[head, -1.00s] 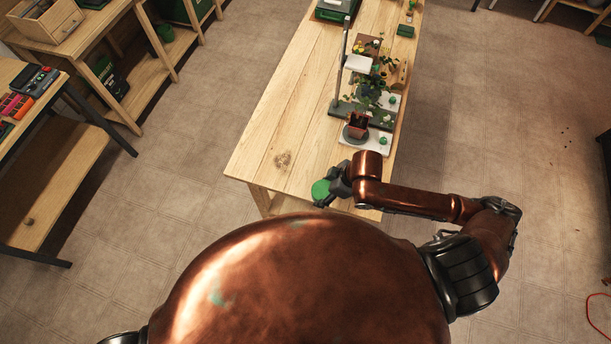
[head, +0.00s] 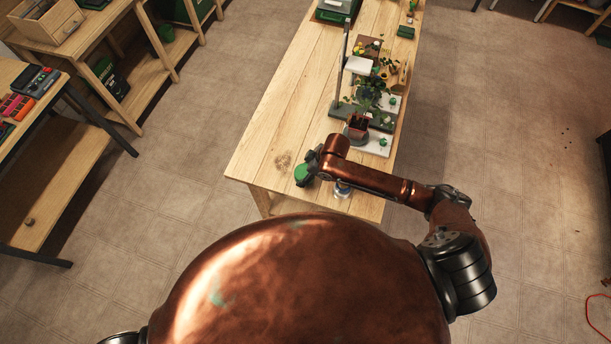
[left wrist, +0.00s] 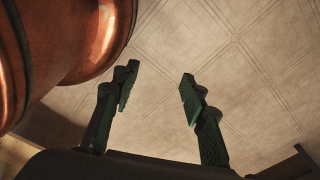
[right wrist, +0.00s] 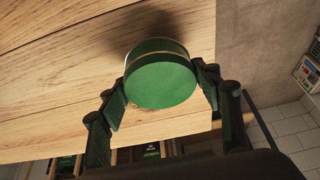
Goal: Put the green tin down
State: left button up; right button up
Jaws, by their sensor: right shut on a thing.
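The green tin (head: 302,174) is a round green tin with a lighter band, and it shows large in the right wrist view (right wrist: 161,78). My right gripper (head: 309,168) is shut on it, with one finger on each side in the right wrist view. The tin is over the near end of the wooden bench (head: 262,150); I cannot tell whether it touches the top. My left gripper (left wrist: 156,92) is open and empty, with bare floor behind it in the left wrist view.
A small blue and white thing (head: 343,189) stands on the bench by my right forearm. A dark reddish pot (head: 356,127), seedlings (head: 372,90) and pale trays (head: 376,146) line the right side. The bench's left strip is clear apart from a brownish patch (head: 283,160).

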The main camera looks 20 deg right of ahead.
jog(key=shift+s+f, duration=0.1)
jog(key=shift+f, duration=1.15)
jog(key=o, duration=1.2)
jog(key=shift+f, duration=0.15)
jog(key=shift+o, duration=0.2)
jog(key=v, duration=1.2)
